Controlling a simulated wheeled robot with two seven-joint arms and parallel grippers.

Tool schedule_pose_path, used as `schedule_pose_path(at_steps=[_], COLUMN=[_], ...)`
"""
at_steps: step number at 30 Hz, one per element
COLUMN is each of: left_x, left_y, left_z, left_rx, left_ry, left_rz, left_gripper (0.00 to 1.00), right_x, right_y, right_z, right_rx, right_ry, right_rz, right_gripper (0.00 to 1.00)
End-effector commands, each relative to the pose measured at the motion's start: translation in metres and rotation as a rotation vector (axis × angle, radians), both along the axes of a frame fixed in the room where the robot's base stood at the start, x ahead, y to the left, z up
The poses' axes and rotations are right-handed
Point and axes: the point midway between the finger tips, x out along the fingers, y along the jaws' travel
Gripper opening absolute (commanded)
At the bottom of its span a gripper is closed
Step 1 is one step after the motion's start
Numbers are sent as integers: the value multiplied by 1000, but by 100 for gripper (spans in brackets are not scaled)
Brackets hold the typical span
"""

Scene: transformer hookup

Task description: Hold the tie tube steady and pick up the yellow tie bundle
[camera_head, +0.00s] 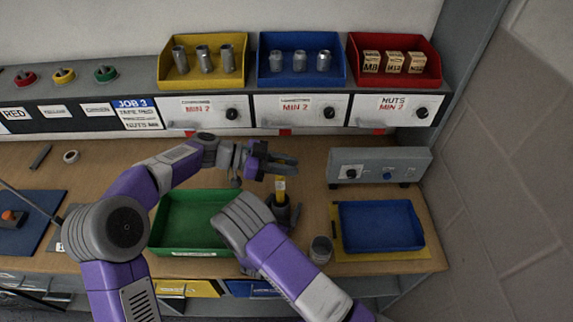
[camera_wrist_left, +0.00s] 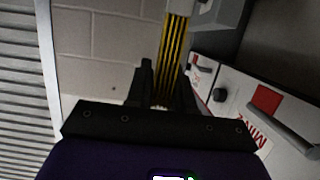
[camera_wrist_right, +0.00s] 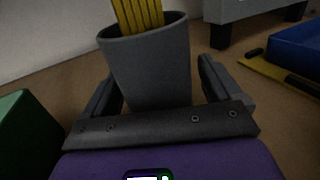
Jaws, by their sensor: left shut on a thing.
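The yellow tie bundle (camera_head: 281,186) stands upright, its lower part inside the grey tie tube (camera_wrist_right: 150,65). My left gripper (camera_head: 284,165) is above the tube and shut on the bundle's upper part. The bundle also shows between its fingers in the left wrist view (camera_wrist_left: 175,55). My right gripper (camera_head: 283,212) is low at the tube, one finger on each side of it. In the right wrist view a gap shows between the tube and the right finger, so these jaws look open around it. The tube's base is hidden by the gripper.
A green tray (camera_head: 182,225) lies left of the tube, partly behind my right arm. A grey cup (camera_head: 321,250) stands at the right front. A blue tray (camera_head: 381,225) and a grey box with knobs (camera_head: 380,165) are on the right. Bins and drawers line the back.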

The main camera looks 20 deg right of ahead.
Motion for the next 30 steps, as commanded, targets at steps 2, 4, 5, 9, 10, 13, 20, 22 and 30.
schedule_pose_path(at_steps=[2,4,5,9,10,13,20,22,30], left_x=[0,0,0,0,0,0,0,0,0], left_y=[0,0,0,0,0,0,0,0,0], left_z=[0,0,0,0,0,0,0,0,0], left_rx=[0,0,0,0,0,0,0,0,0], left_ry=[0,0,0,0,0,0,0,0,0], left_rz=[0,0,0,0,0,0,0,0,0], left_gripper=[0,0,0,0,0,0,0,0,0], right_x=[0,0,0,-6,-9,-23,-62,-72,-93], right_y=[0,0,0,6,8,19,50,58,74], right_z=[0,0,0,0,0,0,0,0,0], right_rx=[0,0,0,1,1,-2,0,-1,0], right_ry=[0,0,0,1,1,1,1,0,0], right_rz=[0,0,0,2,2,4,5,5,1], right_gripper=[92,92,92,92,92,92,92,92,92])
